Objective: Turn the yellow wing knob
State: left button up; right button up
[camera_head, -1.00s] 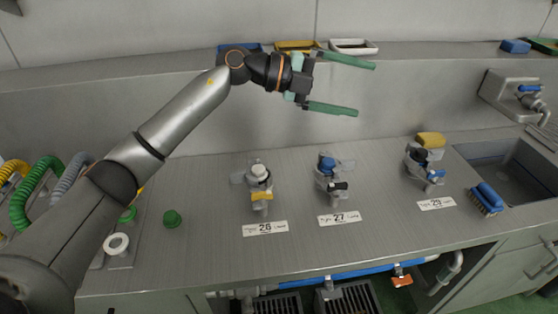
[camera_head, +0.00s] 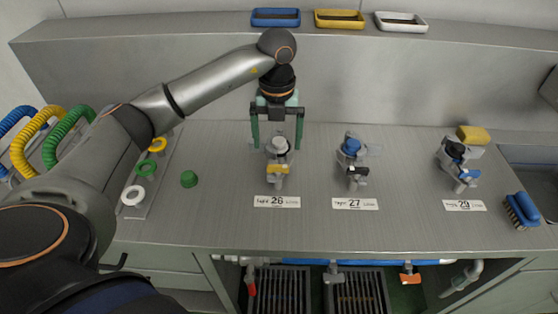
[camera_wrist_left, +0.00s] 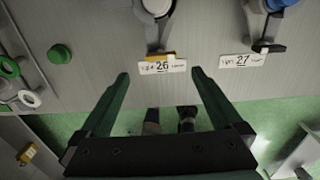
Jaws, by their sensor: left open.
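The yellow wing knob (camera_head: 278,168) is on the front of the metal tap with a white top (camera_head: 279,145), behind the label 26 (camera_head: 277,201). In the left wrist view the yellow knob (camera_wrist_left: 160,57) shows as a small strip just above the label, partly covered by the tap body. My left gripper (camera_head: 277,146) points down with its green fingers open, one each side of the white top in the head view. Nothing is between the fingers except the view of the tap; I cannot tell exactly how high they are above it. My right gripper is not in view.
Taps 27 (camera_head: 352,160) and 29 (camera_head: 459,163) stand to the right on the grey counter (camera_head: 230,225). A green knob (camera_head: 189,179) and a plate with coloured rings (camera_head: 133,195) are at left. A blue brush (camera_head: 522,209) lies near the sink.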

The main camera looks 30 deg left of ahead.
aim_at(278, 166)
pick_arm(q)
notch_tip(278, 166, down, 8)
jog(key=shift+f+p, duration=0.1)
jog(key=shift+p, duration=0.3)
jog(key=c, duration=1.4)
